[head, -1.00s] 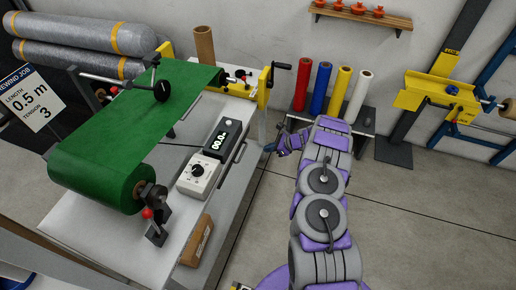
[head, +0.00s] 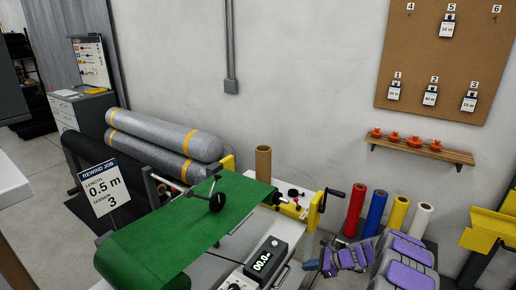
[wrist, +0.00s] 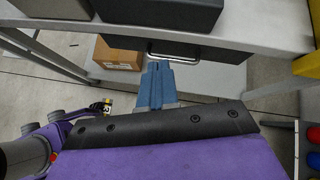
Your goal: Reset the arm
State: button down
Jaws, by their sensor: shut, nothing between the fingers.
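My arm, in purple and grey, shows at the lower right of the head view, folded close to my body. My gripper (head: 311,265) is at its far end, beside the right end of the rewind bench, with nothing seen in it. In the wrist view the blue gripper fingers (wrist: 156,86) are together and empty. They point toward the bench's underside, where a dark drawer (wrist: 180,52) with a handle and a cardboard box (wrist: 117,55) show. The gripper looks apart from the bench.
The bench carries a green roll (head: 150,245), a counter box (head: 264,262) and a yellow crank unit (head: 315,210). Red (head: 355,212), blue (head: 375,212), yellow and white rolls stand behind my arm. A sign (head: 104,190) reads 0.5 m, tension 3. A pegboard (head: 440,60) hangs behind.

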jog(key=s+a+r+n+g, duration=0.1)
jog(key=s+a+r+n, duration=0.3)
jog(key=r, duration=0.3)
jog(key=s+a+r+n+g, duration=0.2)
jog(key=s+a+r, duration=0.2)
jog(key=a+r, duration=0.2)
jog(key=s+a+r+n+g+h, duration=0.2)
jog(key=s+a+r+n, duration=0.2)
jog(key=s+r+n, duration=0.55)
jog(key=s+d+r+n+h, duration=0.1)
jog(key=s+d+h, duration=0.1)
jog(key=s, duration=0.8)
jog(key=s+d+r+n+h, duration=0.1)
jog(key=s+d+n+h, duration=0.1)
jog(key=s, duration=0.9)
jog(key=s+d+r+n+h, duration=0.1)
jog(key=s+d+n+h, duration=0.1)
jog(key=s, duration=0.8)
jog(key=shift+s+d+r+g+h, duration=0.3)
jog(key=shift+d+g+h, duration=0.1)
jog(key=shift+d+h, duration=0.5)
jog(key=shift+n, duration=0.25)
